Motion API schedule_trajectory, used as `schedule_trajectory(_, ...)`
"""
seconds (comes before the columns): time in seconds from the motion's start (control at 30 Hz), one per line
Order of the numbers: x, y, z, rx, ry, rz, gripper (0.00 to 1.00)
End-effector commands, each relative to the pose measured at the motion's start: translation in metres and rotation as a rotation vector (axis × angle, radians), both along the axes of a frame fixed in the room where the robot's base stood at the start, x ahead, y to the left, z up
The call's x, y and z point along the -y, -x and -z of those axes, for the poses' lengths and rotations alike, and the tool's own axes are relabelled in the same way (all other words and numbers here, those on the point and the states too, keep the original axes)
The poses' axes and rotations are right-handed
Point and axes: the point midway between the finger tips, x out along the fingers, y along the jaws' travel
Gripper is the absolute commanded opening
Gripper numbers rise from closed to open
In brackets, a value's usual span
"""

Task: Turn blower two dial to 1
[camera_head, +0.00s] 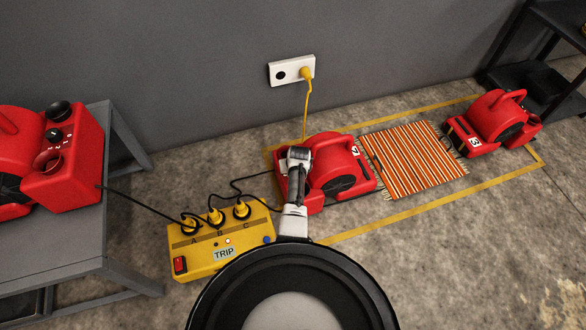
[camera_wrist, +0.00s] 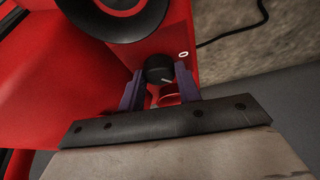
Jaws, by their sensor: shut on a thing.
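Blower two (camera_head: 335,172) is a red blower marked 2, standing on the floor inside the yellow outline, left of the striped rug. My gripper reaches its left side in the head view, where my arm hides the dial. In the wrist view, the purple fingers of my gripper (camera_wrist: 159,78) are shut on a black round dial (camera_wrist: 158,69), one on each side. A light pointer line shows on the dial. A white 0 is printed on the red panel to its upper right. Other numbers are hidden. A red round part sits just below the dial, between the fingers.
A yellow power box (camera_head: 222,245) marked A, B, C and TRIP lies on the floor with black cables. A striped rug (camera_head: 413,160) lies between blower two and blower three (camera_head: 493,124). Another red blower (camera_head: 45,160) stands on a grey table (camera_head: 60,245). A wall socket (camera_head: 291,70) holds a yellow plug.

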Motion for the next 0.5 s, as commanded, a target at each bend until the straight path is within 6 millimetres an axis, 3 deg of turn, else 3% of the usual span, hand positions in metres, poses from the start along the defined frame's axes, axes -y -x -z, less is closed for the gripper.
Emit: schedule_trajectory(0.5, 0.0012, -0.0011, -0.0003, 0.001, 0.001, -0.198, 0.11)
